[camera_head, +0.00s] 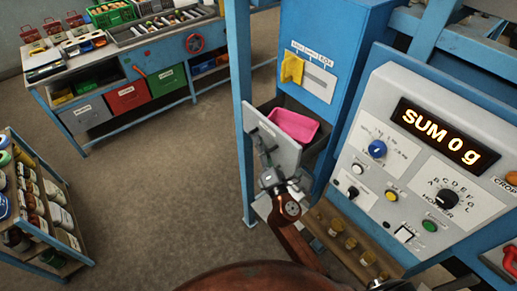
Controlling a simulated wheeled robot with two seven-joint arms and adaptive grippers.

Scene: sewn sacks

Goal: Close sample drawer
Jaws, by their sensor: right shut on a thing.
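The sample drawer (275,139) is pulled out from the blue cabinet (334,50), below its yellow selector. Its grey front panel faces left, and a pink tray (294,125) lies inside it. My right gripper (263,150) is at the outer face of the drawer front, shut on its handle. The handle is mostly hidden by the gripper's fingers. My left gripper is not in view.
A control panel (418,165) with knobs, buttons and a "SUM 0 g" display stands to the right. A blue post (240,100) rises just left of the drawer. A workbench (125,65) and a stocked shelf (38,205) stand left, with clear floor between.

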